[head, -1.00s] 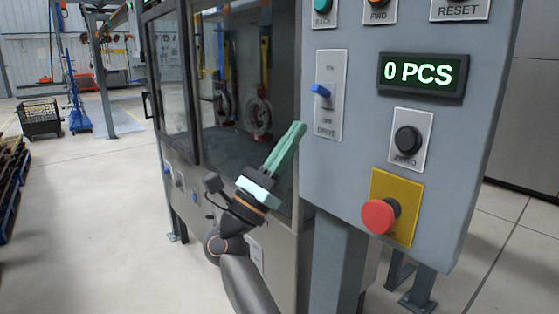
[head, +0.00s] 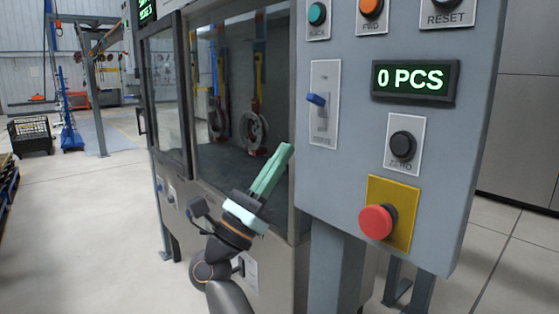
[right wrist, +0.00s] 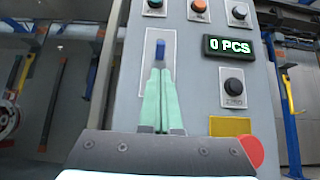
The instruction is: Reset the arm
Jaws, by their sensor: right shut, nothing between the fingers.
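My right gripper (head: 285,150) is shut and empty, its pale green fingers together and pointing up and to the right. In the head view it is in front of the cabinet window, left of the grey control panel (head: 420,190) and below the blue drive lever (head: 316,99). In the right wrist view the fingers (right wrist: 159,75) point at the panel, with the blue lever (right wrist: 160,50) just above their tips in the picture. I cannot tell the exact gap to the panel. My left gripper is out of view.
The panel carries a red mushroom button (head: 377,222) on a yellow plate, a black zero knob (head: 403,146), a "0 PCS" display (head: 415,80), and green and orange buttons. Hanging wheels (head: 253,130) show behind the glass. Open floor (head: 90,220) lies at left.

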